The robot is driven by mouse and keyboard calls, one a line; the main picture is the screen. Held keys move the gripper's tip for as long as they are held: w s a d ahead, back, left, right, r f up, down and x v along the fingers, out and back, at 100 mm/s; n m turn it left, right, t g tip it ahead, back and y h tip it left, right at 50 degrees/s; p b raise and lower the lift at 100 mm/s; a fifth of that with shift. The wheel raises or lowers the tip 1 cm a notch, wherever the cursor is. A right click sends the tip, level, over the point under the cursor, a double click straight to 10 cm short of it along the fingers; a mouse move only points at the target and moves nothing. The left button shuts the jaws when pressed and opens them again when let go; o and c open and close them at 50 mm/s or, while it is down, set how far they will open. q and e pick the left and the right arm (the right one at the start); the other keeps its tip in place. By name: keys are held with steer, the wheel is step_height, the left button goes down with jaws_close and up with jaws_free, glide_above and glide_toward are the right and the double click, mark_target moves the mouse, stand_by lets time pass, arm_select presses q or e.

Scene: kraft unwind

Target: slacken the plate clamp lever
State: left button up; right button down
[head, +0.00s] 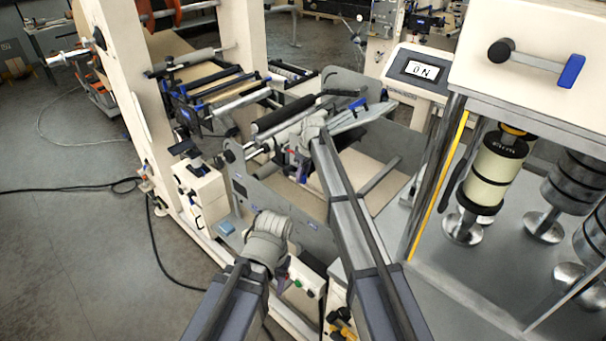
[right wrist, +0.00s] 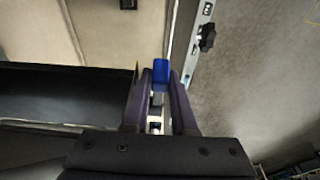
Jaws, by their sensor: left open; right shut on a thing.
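My right gripper (right wrist: 158,92) is shut on a lever with a blue tip (right wrist: 160,72). The blue tip stands out between the two fingers in the right wrist view, with a pale metal part of the lever between them. In the head view the right gripper (head: 296,168) is over the machine's middle, below the dark roller, and its own wrist hides most of it. I cannot make out the held lever there. My left gripper (head: 282,276) is lower, in front of the machine by a small button box, and is open; its fingers are partly hidden by its wrist.
A dark roller (head: 287,116) and a blue-ended handle (head: 357,104) lie just beyond the right gripper. A grey side plate (head: 262,203) stands between the grippers. Open floor lies left.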

steer(key=shift+w+a+r, duration=0.1)
steer(key=shift+w+r, duration=0.05)
steer(key=shift+r, duration=0.1)
steer(key=c, duration=0.7)
jaws_free()
steer(key=r+p, duration=0.5)
steer(key=s+d+r+p, duration=0.1)
steer(key=r+p, duration=0.1)
steer(key=p, duration=0.1)
steer(key=shift+r, duration=0.4)
steer(key=shift+f, duration=0.1)
steer(key=shift+c, duration=0.2)
